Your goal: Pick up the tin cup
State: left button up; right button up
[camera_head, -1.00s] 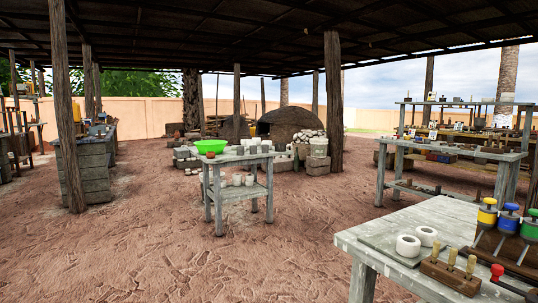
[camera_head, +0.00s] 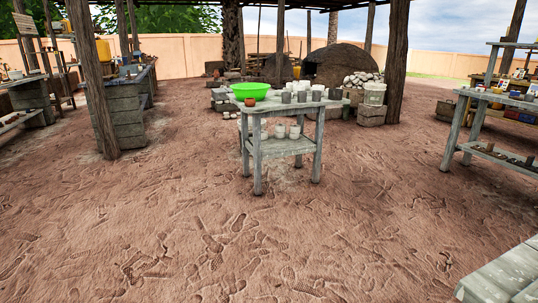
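No thing in view can be told for sure as the tin cup. Several small grey cup-like vessels (camera_head: 286,97) stand in a row on top of a small grey wooden table (camera_head: 283,149) in the middle distance. They are too small to tell their material. Neither of my grippers is in view.
A green basin (camera_head: 250,91) sits at the table's left end, and whitish pots (camera_head: 279,131) stand on its lower shelf. Posts (camera_head: 396,62) and a workbench (camera_head: 121,110) flank it. Another table's corner (camera_head: 508,275) shows at the lower right. The footprint-marked ground ahead is clear.

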aim_at(286, 96)
jog(key=i, duration=2.8)
